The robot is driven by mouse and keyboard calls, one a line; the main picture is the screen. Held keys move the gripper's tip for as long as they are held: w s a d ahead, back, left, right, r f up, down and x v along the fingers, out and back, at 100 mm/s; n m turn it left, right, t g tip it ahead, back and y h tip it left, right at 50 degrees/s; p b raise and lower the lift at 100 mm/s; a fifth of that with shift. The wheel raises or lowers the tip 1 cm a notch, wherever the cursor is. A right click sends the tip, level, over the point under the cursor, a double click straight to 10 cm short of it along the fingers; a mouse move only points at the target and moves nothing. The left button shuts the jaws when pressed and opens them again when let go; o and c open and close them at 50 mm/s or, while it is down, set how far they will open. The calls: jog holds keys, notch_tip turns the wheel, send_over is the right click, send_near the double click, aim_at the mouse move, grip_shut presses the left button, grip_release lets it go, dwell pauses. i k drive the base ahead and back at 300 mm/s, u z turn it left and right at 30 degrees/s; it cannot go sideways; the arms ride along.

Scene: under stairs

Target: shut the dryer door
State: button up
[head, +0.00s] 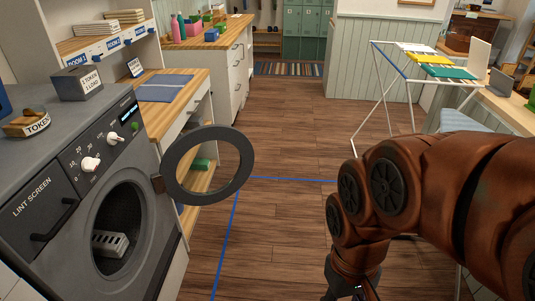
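The dryer (65,160) is a grey front-loader at the left with white knobs and a "LINT SCREEN" panel. Its round dark door (236,181) stands wide open, swung out to the right on a hinge at the opening's right edge. The drum opening (97,222) is uncovered, and a pale slotted object (110,243) lies inside. My rusty-orange arm fills the lower right, well to the right of the door and not touching it. My gripper is cut off or hidden below the bottom edge, so its fingers do not show.
A wooden-topped counter (185,82) stands behind the door. A drying rack (378,88) with coloured cloths stands at the back right, beside a wooden desk. A blue floor line (229,237) runs past the dryer. The wooden floor (285,222) between door and arm is clear.

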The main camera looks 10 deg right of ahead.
aim_at(165, 181)
jog(key=z, duration=0.4)
jog(key=i, duration=5.2)
jog(key=u, duration=4.9)
jog(key=i, duration=0.55)
jog(key=z, duration=0.05)
